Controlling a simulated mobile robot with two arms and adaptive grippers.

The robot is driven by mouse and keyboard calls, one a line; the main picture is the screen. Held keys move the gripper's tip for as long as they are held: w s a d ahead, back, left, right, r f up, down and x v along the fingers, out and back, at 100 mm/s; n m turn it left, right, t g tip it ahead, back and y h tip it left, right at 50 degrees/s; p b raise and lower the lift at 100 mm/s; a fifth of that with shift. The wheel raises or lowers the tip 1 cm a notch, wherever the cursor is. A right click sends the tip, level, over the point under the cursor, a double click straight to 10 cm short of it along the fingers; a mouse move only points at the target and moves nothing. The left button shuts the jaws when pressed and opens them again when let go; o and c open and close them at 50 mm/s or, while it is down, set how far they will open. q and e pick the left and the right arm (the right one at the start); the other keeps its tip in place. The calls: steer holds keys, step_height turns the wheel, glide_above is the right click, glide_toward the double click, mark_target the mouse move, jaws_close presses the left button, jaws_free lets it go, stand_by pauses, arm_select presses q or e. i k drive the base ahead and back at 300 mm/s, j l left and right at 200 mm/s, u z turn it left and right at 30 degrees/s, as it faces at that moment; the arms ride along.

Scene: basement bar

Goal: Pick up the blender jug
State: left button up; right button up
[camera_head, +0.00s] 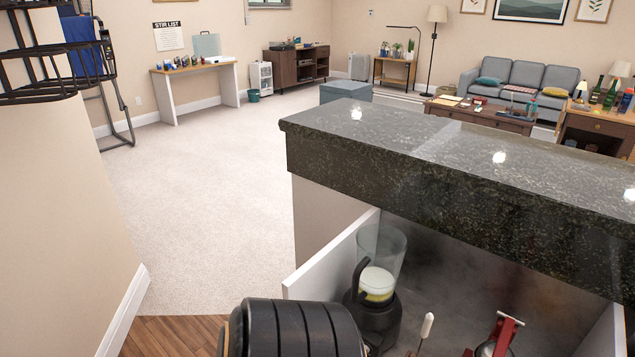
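The blender jug (385,248) is clear, with a pale yellow content near its bottom and a black handle at its left. It stands upright on a black blender base (376,318), inside a white-walled shelf space under the dark stone counter. The counter edge is close to its upper right. A thick black ribbed part of my own arm is at the bottom, left of the blender, and covers part of the view there. No fingers of either gripper show, and I cannot tell which arm this part belongs to.
The dark speckled counter (365,150) overhangs the shelf space. A white side panel (335,262) rises left of the blender. A white-tipped tool (427,325) and a red metal device (505,330) stand to its right. Open carpet (205,210) lies left of the counter.

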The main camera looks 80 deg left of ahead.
mark_target(381, 248)
steer(key=u, duration=2.05)
